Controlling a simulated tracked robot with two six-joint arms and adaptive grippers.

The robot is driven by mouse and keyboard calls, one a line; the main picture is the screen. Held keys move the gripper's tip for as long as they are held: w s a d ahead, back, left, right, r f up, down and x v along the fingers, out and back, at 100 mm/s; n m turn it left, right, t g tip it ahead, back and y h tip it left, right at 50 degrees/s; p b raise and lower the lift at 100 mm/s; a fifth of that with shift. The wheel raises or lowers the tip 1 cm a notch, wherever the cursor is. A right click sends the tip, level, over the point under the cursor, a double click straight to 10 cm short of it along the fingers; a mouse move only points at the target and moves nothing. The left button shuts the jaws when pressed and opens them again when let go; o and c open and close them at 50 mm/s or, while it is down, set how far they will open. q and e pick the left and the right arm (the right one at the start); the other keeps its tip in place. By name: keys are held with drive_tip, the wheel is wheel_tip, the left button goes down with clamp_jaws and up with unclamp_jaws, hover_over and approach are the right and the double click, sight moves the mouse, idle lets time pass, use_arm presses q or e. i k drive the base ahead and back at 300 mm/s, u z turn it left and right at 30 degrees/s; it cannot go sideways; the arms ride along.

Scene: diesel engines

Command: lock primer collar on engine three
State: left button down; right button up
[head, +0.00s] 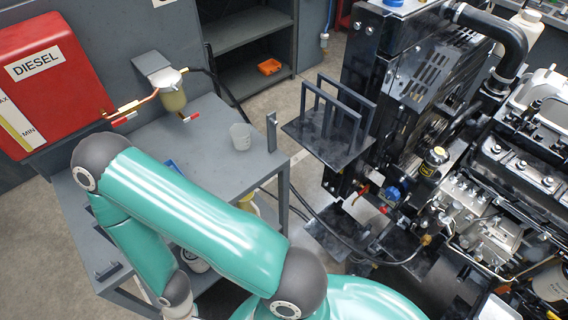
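The diesel engine (500,170) fills the right side of the head view, with a black radiator-like block (400,80) at its left. An upright black cylinder with a yellow band and a pale cap (437,155) stands at the engine's near left side. A blue round part (393,193) and a small red part (363,190) sit low beside it. Silver pump-like parts (460,205) lie to the right. I cannot tell which part is the primer collar or whether it is locked. One teal arm of mine crosses the lower left, away from the engine; neither gripper shows.
A grey bench (215,140) holds a clear beaker (241,136). A red diesel tank (50,75) and a filter bowl (173,97) with red-handled valves are behind it. A black hose (345,240) runs low to the engine. A black rack (330,125) juts out left of the engine.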

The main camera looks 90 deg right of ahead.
sight(441, 218)
drive_tip(key=z, duration=0.25)
drive_tip(key=i, duration=0.3)
drive_tip(key=z, duration=2.75)
drive_tip(key=i, duration=0.25)
drive_tip(key=z, duration=1.3)
drive_tip(key=k, duration=0.8)
drive_tip(key=z, duration=0.2)
drive_tip(key=i, duration=0.85)
drive_tip(key=u, duration=0.15)
